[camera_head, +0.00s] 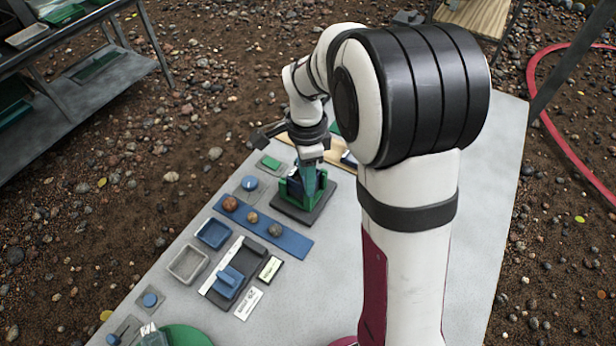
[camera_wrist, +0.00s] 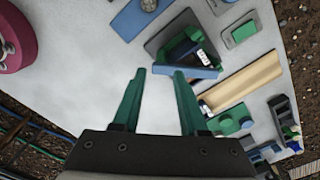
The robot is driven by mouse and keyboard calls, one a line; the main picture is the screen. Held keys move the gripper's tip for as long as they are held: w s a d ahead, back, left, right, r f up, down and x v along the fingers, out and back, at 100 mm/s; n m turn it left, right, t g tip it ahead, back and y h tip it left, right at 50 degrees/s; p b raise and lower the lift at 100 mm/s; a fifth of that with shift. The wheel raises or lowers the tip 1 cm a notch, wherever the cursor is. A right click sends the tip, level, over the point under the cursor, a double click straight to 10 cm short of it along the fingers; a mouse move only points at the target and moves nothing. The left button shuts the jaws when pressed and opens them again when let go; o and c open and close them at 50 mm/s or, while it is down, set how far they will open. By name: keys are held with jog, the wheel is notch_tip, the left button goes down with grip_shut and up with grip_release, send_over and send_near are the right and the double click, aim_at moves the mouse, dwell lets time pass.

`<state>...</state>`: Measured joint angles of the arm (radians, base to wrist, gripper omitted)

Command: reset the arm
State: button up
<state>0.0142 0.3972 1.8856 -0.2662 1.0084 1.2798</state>
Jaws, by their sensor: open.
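My gripper (camera_head: 309,178) hangs from my bent arm over the far part of the grey table (camera_head: 325,262). A green holder on a dark base (camera_head: 301,204) is behind or close under the fingers in the head view; the exact gap is hard to judge. In the wrist view the holder (camera_wrist: 176,48) lies just beyond the fingertips, with a blue part and a white label at it.
A blue strip (camera_head: 285,240) carries several round stones. A blue tray (camera_head: 213,233), a grey tray (camera_head: 188,263) and a dark fixture with a blue block (camera_head: 229,283) stand nearer. A wooden strip (camera_wrist: 240,83) lies beside the holder. The table's right side is mostly bare.

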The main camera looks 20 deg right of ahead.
jog(key=shift+d+r, duration=0.1)
jog(key=shift+r, duration=1.6)
jog(key=s+a+r+n+y, duration=0.1)
jog(key=s+n, duration=0.5)
jog(key=s, duration=0.6)
jog(key=s+a+r+n, duration=0.3)
jog(key=s+n, duration=0.3)
jog(key=s, duration=0.6)
jog(key=shift+s+r+y, duration=0.2)
jog(key=shift+s+y, duration=0.1)
jog(key=shift+y, duration=0.1)
